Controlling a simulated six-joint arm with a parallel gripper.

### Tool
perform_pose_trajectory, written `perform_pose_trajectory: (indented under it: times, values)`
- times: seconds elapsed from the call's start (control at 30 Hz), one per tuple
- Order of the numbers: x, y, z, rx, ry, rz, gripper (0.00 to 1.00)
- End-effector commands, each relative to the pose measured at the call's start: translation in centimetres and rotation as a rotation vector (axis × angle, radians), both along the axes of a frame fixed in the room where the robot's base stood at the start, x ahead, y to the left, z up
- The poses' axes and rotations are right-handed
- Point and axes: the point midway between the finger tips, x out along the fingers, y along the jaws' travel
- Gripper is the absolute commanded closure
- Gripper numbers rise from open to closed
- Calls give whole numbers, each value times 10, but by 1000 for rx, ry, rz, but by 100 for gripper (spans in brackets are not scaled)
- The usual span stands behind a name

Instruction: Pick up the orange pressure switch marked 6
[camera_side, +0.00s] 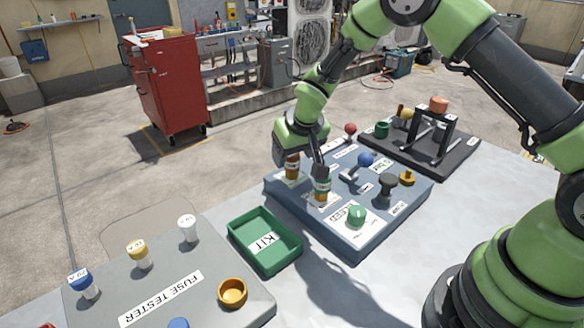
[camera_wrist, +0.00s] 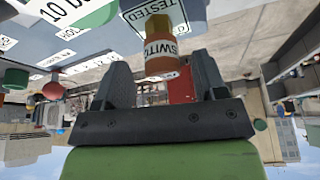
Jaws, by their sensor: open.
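An orange-brown switch (camera_side: 292,166) with a white label stands at the left rear of the blue-grey panel (camera_side: 352,246). A second orange-brown piece (camera_side: 321,194) with a pale green band stands just right of it; no 6 is legible on either. My gripper (camera_side: 303,160) is low over these two, pointing down, one dark finger close above the banded piece. In the wrist view my open gripper (camera_wrist: 160,62) has an orange-brown cylinder (camera_wrist: 161,64) lettered "SWITC" between its fingers in the picture. I cannot tell whether they touch it. A "TESTED" label lies by its base.
A green KIT tray (camera_side: 283,268) is at left, beside the grey fuse tester (camera_side: 95,312). A dark stand (camera_side: 434,135) is behind right.

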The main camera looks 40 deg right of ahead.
Motion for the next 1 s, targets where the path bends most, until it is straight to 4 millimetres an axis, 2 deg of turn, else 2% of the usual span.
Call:
perform_pose_trajectory:
  times: [0.03,0.2,0.5,0.7,0.77,1.0]
  values:
    - [4,1,-8,0,2,1,35]
    - [12,0,-26,1,2,0,35]
    - [13,0,-29,2,0,1,35]
    - [13,0,-29,2,1,1,81]
    - [13,0,-29,2,1,1,92]
    - [13,0,-28,2,-1,0,92]
